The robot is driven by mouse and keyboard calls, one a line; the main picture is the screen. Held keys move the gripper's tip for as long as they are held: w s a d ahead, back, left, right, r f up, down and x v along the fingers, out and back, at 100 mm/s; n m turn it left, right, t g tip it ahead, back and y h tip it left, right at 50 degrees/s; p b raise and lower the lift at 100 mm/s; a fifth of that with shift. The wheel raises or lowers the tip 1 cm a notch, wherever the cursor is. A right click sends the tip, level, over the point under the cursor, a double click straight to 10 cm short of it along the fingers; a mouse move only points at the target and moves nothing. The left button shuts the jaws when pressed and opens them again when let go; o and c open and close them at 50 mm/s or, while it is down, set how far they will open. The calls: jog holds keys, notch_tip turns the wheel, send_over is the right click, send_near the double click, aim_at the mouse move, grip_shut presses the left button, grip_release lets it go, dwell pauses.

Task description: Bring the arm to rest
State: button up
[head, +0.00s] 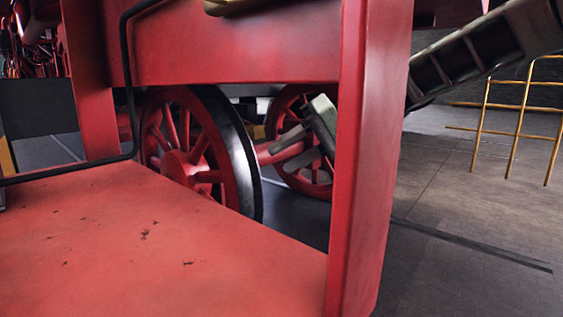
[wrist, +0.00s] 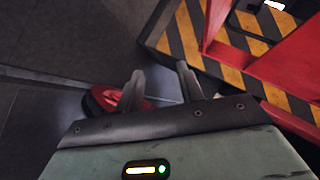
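My gripper (wrist: 160,75) shows in the wrist view with its two grey fingers apart and nothing between them. In the head view, the pale green body and grey fingers of my gripper (head: 288,148) show beyond the red upright post (head: 362,150), in front of the spoked wheels. The post hides part of my arm. My arm comes in from the upper right and slopes down toward the post.
A red deck (head: 150,240) with chipped paint fills the lower left. Red spoked wheels (head: 190,150) stand behind it. A yellow railing (head: 520,110) stands at the right, with open grey floor before it. The wrist view shows a black-and-yellow striped edge (wrist: 185,35) close by.

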jog(key=s+d+f+m+t+h, duration=0.1)
jog(key=s+d+f+m+h, duration=0.15)
jog(key=d+f, duration=0.45)
jog(key=s+d+f+m+h, duration=0.1)
jog(key=d+f+h, duration=0.3)
jog(key=d+f, duration=0.25)
jog(key=s+d+f+h, duration=0.2)
jog(key=s+d+f, duration=0.15)
jog(key=d, duration=0.25)
jog(key=s+d+f+t+h, duration=0.1)
jog(key=s+d+f, duration=0.2)
jog(key=s+d, duration=0.15)
jog(key=s+d+f+h, duration=0.2)
jog(key=s+d+f, duration=0.15)
jog(key=d, duration=0.35)
jog(key=s+a+r+n+g, duration=0.1)
jog(key=s+a+n, duration=0.2)
jog(key=s+a, duration=0.5)
jog(key=s+a+r+n+g, duration=0.2)
jog(key=s+a+n, duration=0.3)
jog(key=a, duration=0.5)
notch_tip(320, 180, up, 15)
jog(key=m+p, duration=0.1)
jog(key=p, duration=1.4)
jog(key=shift+s+a+f+y, duration=0.2)
jog(key=shift+s+y, duration=0.15)
jog(key=shift+s, duration=0.05)
jog(key=shift+f, duration=0.1)
